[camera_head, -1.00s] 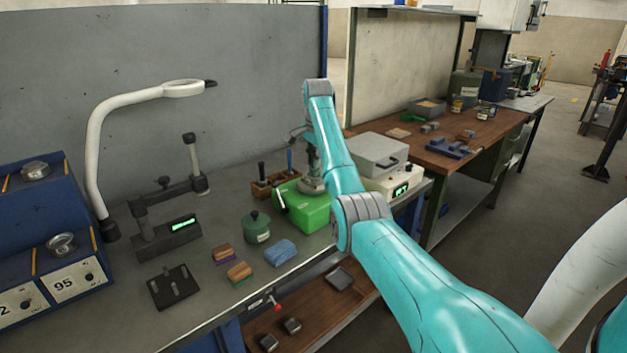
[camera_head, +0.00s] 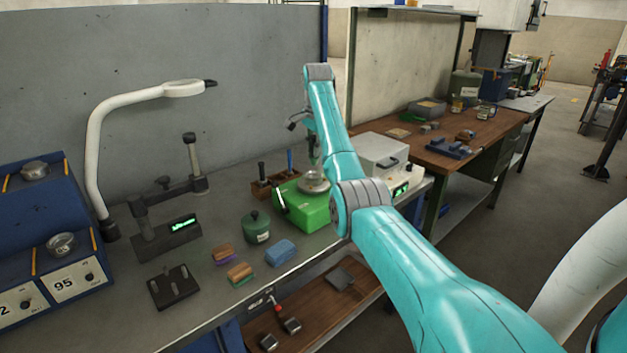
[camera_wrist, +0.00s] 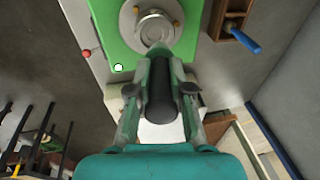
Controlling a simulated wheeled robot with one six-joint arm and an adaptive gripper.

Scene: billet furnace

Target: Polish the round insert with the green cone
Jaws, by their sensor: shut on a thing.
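My gripper (camera_wrist: 160,85) is shut on the dark handle (camera_wrist: 160,98) of a polishing tool. The tool's green cone (camera_wrist: 158,49) points at the round insert (camera_wrist: 155,27), a shiny metal disc. The insert sits in a grey round holder on a green box (camera_wrist: 112,42). In the wrist view the cone overlaps the insert's near edge; I cannot tell whether they touch. In the head view the green box (camera_head: 308,210) stands on the grey bench with the holder (camera_head: 313,184) on top. My gripper is above it, mostly hidden by my arm.
A wooden rack (camera_wrist: 222,14) with a blue-handled tool (camera_wrist: 240,38) stands beside the green box. A grey-white box with a display (camera_head: 385,160) is on its right.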

